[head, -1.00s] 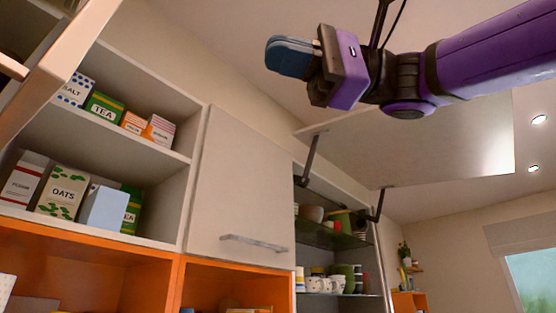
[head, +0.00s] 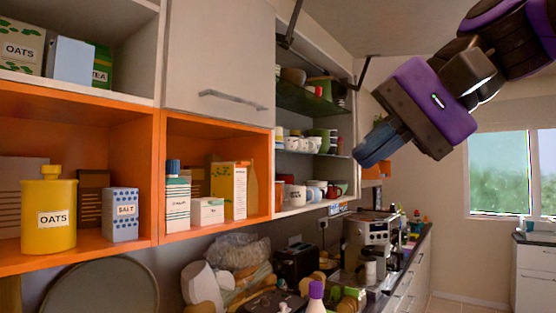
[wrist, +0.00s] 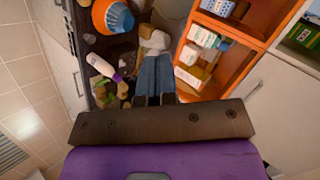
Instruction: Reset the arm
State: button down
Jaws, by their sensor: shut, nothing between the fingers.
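My arm ends in a purple and dark grey hand at the upper right of the head view. My gripper (head: 368,158) has blue-grey fingers pointing down and left, and they are shut with nothing between them. The closed fingers also show in the wrist view (wrist: 155,76), above the counter clutter and apart from it. In the head view, the gripper appears in front of the open cabinet's right side, and I see it touching nothing. The lift-up cabinet (head: 310,107) stands open, with bowls and cups on its shelves.
A closed cabinet door (head: 218,60) with a bar handle is left of the open cabinet. Orange shelves (head: 158,170) hold a yellow oats jar (head: 48,210) and several boxes. A coffee machine (head: 368,240) stands on the crowded counter. Room is free before the window (head: 500,172).

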jog(key=s+d+f+h, duration=0.2)
jog(key=d+f+h, duration=0.2)
jog(key=d+f, duration=0.6)
jog(key=s+d+f+n+h, duration=0.1)
jog(key=d+f+h, duration=0.4)
jog(key=d+f, duration=0.4)
notch_tip(320, 180, down, 5)
jog(key=shift+s+d+r+t, duration=0.1)
jog(key=shift+s+d+t, duration=0.3)
